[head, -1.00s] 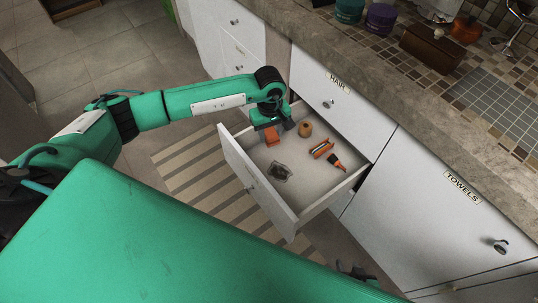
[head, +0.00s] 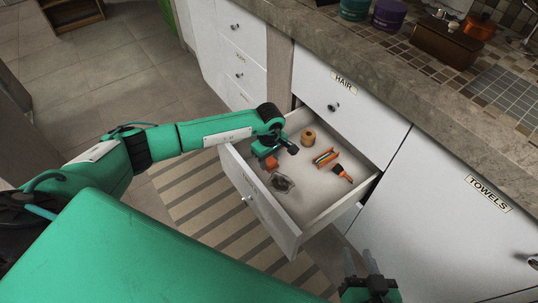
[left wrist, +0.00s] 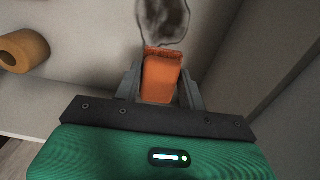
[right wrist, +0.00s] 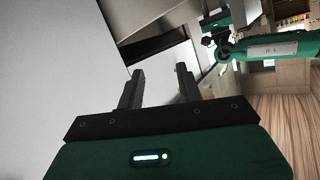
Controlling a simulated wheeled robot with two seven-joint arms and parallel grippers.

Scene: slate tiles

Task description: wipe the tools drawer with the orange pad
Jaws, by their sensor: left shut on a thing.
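The open drawer (head: 322,205) is white and holds a dark smudge (head: 281,183) on its floor near the front panel. The smudge also shows in the left wrist view (left wrist: 163,20). My left gripper (head: 274,155) is low inside the drawer, shut on the orange pad (left wrist: 161,78). The pad's far edge meets or overlaps the near edge of the smudge in the left wrist view; I cannot tell how firmly it touches the floor. My right gripper (right wrist: 156,75) is open and empty, outside the drawer; it shows at the bottom of the head view (head: 370,283).
In the drawer, a tan roll (head: 308,138), an orange-handled tool (head: 325,157) and an orange and black brush (head: 343,173) lie behind and right of the smudge. The closed HAIR drawer (head: 340,100) is above, under the stone counter (head: 400,95). A TOWELS front (head: 440,220) is at right.

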